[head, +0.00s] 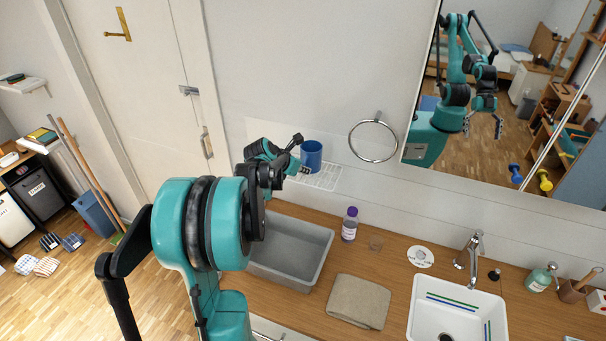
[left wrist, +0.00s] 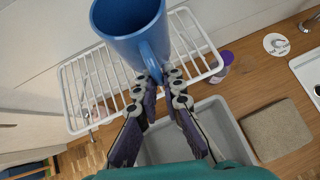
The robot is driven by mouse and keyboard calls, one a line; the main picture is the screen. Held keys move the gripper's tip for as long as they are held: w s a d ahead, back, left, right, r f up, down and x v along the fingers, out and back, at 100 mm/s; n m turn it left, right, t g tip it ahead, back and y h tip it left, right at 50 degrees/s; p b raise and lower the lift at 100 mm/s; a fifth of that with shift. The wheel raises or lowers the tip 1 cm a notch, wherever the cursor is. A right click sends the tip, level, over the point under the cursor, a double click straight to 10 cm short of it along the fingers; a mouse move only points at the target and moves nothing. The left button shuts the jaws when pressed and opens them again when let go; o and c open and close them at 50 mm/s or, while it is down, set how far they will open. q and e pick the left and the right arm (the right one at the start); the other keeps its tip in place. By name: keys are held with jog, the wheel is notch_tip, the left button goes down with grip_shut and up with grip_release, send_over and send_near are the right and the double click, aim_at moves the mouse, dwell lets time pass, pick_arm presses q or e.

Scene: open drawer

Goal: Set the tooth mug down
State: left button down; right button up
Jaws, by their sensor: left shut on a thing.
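The blue tooth mug (head: 311,153) is upright over the white wire rack (head: 325,182) on the wall. Its open top and handle show in the left wrist view (left wrist: 128,38). My left gripper (head: 298,165) is left of the mug in the head view and shut on its handle; its fingers also show in the left wrist view (left wrist: 166,82). I cannot tell whether the mug's base touches the rack's wires. Part of the rack is hidden behind my gripper and the mug. My right gripper is not in view.
Below the rack, a grey bin (head: 318,247) stands on the wooden counter, with a purple-capped bottle (head: 349,226), a clear glass (head: 376,243) and a folded beige towel (head: 358,302) nearby. A towel ring (head: 394,155) sticks out right of the mug, and a mirror hangs beyond it.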

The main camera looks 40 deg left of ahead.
pick_arm(q)
jog(key=shift+w+a+f, duration=0.1)
jog(key=shift+f, duration=0.7)
jog(key=shift+f, duration=0.15)
jog(key=c, duration=1.6)
grip_release()
jog(key=shift+c, duration=0.2)
